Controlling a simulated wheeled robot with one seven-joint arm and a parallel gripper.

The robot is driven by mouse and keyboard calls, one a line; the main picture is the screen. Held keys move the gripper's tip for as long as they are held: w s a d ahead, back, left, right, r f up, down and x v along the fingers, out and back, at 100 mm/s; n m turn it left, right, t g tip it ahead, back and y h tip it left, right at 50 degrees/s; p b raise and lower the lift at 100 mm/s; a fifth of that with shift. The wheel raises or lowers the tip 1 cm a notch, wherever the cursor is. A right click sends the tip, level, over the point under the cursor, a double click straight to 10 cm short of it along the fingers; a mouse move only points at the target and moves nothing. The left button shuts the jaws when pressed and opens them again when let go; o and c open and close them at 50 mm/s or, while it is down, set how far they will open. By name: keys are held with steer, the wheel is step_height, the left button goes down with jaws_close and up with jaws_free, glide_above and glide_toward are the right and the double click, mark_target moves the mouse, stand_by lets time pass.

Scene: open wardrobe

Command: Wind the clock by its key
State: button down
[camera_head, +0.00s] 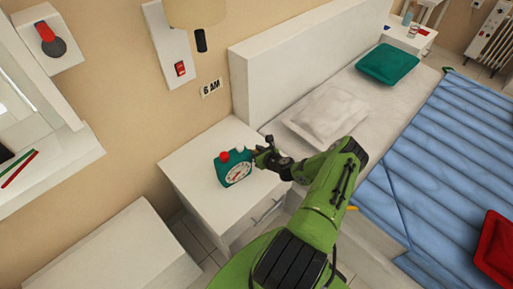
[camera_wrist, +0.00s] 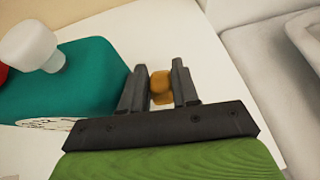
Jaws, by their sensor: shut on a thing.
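The teal clock (camera_head: 234,169) stands upright on the white nightstand, with a red knob and a white knob on top and its white dial facing the front. In the wrist view the clock (camera_wrist: 85,82) fills the left side, with its white knob (camera_wrist: 30,46) above. The brass-coloured key (camera_wrist: 161,85) lies between the two dark fingers. My gripper (camera_wrist: 160,88) is shut on the key at the clock's right side. In the head view my gripper (camera_head: 262,155) reaches the clock from the right, and the key is hidden there.
The nightstand (camera_head: 190,168) has free top around the clock. The wall behind holds a lamp (camera_head: 196,12), a red switch (camera_head: 180,69) and a "6 AM" sign (camera_head: 211,87). The bed (camera_head: 240,75) stands close on the right, with a white pillow (camera_head: 327,115).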

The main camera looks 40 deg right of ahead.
stand_by(0.3)
steer(key=c, duration=1.2)
jaws_free()
steer(key=p+v, duration=0.3)
steer(key=v, duration=1.2)
steer(key=shift+r, duration=0.5)
steer(key=shift+s, duration=0.1)
